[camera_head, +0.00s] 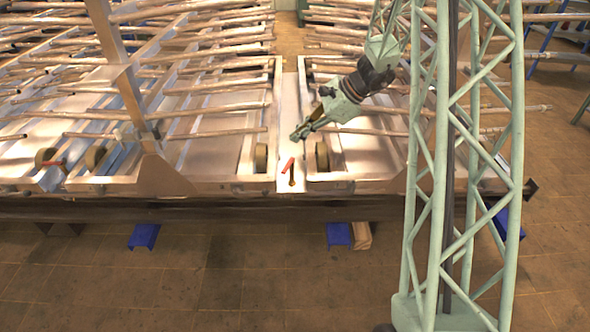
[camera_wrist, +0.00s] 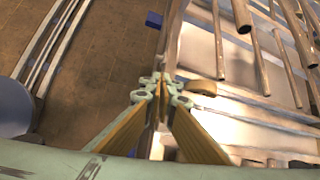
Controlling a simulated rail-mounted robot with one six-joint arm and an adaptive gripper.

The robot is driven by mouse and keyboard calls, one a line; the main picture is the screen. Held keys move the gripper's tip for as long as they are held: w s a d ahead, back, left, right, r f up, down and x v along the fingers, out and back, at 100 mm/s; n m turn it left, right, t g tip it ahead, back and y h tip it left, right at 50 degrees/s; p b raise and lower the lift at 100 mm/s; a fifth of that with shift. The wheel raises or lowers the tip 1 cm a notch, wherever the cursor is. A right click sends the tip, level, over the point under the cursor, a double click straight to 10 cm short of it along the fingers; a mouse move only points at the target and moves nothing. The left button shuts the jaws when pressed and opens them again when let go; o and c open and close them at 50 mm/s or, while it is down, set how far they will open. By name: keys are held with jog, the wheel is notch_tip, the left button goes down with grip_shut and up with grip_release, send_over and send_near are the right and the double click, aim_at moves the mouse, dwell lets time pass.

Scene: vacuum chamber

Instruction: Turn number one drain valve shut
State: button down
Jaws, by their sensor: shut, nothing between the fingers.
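A small valve with a red handle (camera_head: 288,166) stands on the pale metal strip between the two rack frames. Its dark stem shows just below the handle, and the handle slants. A second red handle (camera_head: 53,163) is at the far left; I see no number on either. My gripper (camera_head: 295,135) is shut and empty, above and slightly beyond the middle red handle, apart from it. In the wrist view my gripper (camera_wrist: 162,90) shows its fingertips together with nothing between them. I cannot make out a red handle in the wrist view.
Metal racks with long rods (camera_head: 215,110) lie left and right of the strip. A wheel (camera_head: 322,156) stands right of the middle valve and another wheel (camera_head: 261,157) left of it. An upright post (camera_head: 122,75) rises at left. The tiled floor (camera_head: 200,280) in front is mostly clear.

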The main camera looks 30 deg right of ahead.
aim_at(288, 165)
jog(key=w+d+f+m+t, duration=0.1)
jog(key=d+f+m, duration=0.2)
jog(key=d+f, duration=0.3)
jog(key=w+d+f+m+b, duration=0.1)
jog(key=d+f, duration=0.5)
jog(key=f, duration=0.6)
jog(key=shift+w+f+m+t+b, duration=0.35)
jog(key=shift+w+m, duration=0.35)
jog(key=shift+m, duration=0.4)
jog(key=shift+f, duration=0.1)
jog(key=w+r+b+x, duration=0.1)
jog(key=b+x, duration=0.1)
jog(key=x, duration=1)
jog(key=shift+w+a+h, duration=0.3)
jog(key=shift+w+a, duration=0.25)
